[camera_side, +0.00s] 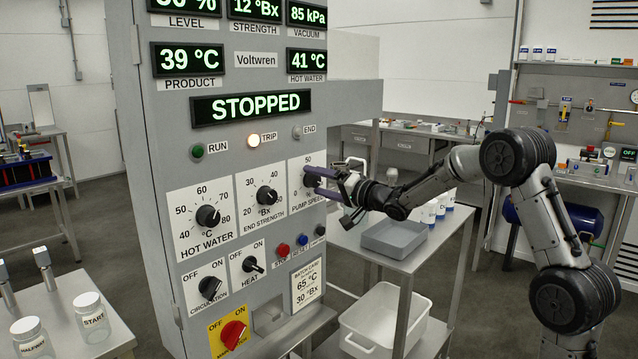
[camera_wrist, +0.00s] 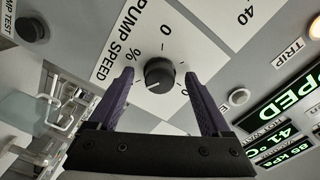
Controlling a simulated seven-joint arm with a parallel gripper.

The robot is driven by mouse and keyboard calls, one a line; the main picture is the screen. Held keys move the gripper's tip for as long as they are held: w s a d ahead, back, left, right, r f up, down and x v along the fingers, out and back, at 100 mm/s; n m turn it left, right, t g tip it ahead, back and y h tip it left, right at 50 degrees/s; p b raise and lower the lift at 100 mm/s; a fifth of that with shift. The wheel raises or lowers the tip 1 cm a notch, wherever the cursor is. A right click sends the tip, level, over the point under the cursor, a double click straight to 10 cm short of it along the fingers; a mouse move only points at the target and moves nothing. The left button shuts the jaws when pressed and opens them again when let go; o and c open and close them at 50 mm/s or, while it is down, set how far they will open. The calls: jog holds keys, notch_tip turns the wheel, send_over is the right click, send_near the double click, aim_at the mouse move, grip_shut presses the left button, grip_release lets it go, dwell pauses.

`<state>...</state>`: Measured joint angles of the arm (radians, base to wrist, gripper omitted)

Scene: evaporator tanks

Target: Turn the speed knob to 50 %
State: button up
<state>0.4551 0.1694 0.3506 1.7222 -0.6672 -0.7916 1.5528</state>
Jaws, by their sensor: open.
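The pump speed knob (camera_wrist: 159,73) is a round black knob on a white label plate reading PUMP SPEED and %. My gripper (camera_wrist: 159,78) is open, with one purple finger on each side of the knob in the wrist view; a gap shows on both sides. In the side view my gripper (camera_side: 312,180) is at the panel over this knob and hides part of it and its scale. A pale mark shows on the knob's lower left in the wrist view, but I cannot read its setting for sure.
The grey control panel (camera_side: 150,150) shows STOPPED (camera_side: 252,106) and a lit TRIP lamp (camera_side: 254,140). The end strength knob (camera_side: 267,195) and hot water knob (camera_side: 208,216) are to the left. Small buttons (camera_side: 303,240) sit below. A grey tray (camera_side: 393,237) stands on a trolley beneath my arm.

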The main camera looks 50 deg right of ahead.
grip_shut()
dwell(0.4)
jog(key=shift+n, duration=0.4)
jog(key=n, duration=1.7)
jog(key=shift+n, duration=0.3)
jog(key=n, duration=0.5)
jog(key=shift+n, duration=0.3)
